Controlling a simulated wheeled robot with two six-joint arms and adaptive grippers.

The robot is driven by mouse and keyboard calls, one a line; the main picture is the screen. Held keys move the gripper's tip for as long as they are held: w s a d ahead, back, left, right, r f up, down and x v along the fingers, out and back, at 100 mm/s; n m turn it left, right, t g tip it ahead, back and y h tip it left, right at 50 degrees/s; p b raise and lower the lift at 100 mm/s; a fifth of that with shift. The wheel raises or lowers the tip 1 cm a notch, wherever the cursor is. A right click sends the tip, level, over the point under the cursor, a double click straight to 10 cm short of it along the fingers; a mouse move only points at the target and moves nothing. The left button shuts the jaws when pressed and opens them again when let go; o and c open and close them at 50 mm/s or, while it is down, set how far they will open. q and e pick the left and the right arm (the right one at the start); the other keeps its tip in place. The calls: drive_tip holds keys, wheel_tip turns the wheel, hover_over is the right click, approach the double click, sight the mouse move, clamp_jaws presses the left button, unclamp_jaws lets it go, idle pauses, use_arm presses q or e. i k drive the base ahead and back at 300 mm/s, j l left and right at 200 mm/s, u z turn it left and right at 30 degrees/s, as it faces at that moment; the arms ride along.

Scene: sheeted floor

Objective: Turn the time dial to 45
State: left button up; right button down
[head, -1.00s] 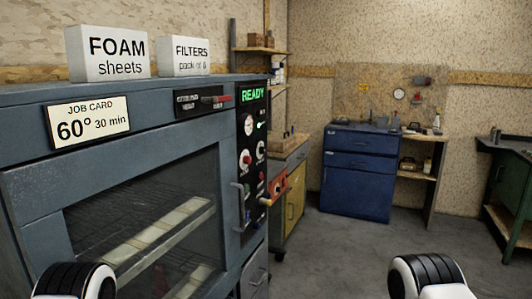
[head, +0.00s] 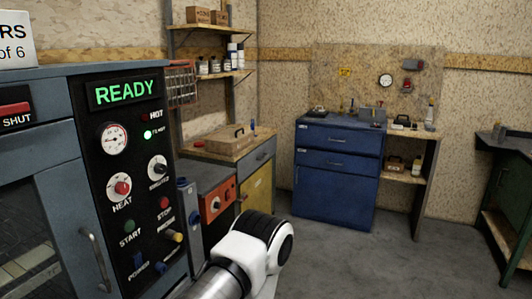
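The oven's black control panel (head: 128,235) fills the left of the head view. The time dial (head: 158,168), a grey knob on a white disc, sits at the panel's upper right, with a label below that seems to read MINUTES. Its scale and setting are too small to read. The red-centred HEAT dial (head: 122,188) is to its lower left. A white and black link of one of my arms shows at the bottom middle, to the right of the panel. Neither of my grippers is in view.
The green READY display (head: 125,92) is lit above a round gauge (head: 114,139). START (head: 128,226) and STOP (head: 164,216) buttons and a yellow-tipped lever (head: 172,236) sit lower. A blue cabinet (head: 335,190) stands behind. The floor at right is clear.

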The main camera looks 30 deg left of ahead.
sight(158, 168)
drive_tip(key=i+u, duration=0.1)
drive_tip(key=i, duration=0.35)
drive_tip(key=i+l+u, duration=0.1)
drive_tip(key=i, duration=0.35)
drive_tip(key=i+l+u, duration=0.1)
drive_tip(key=i, duration=0.35)
drive_tip(key=l, duration=0.1)
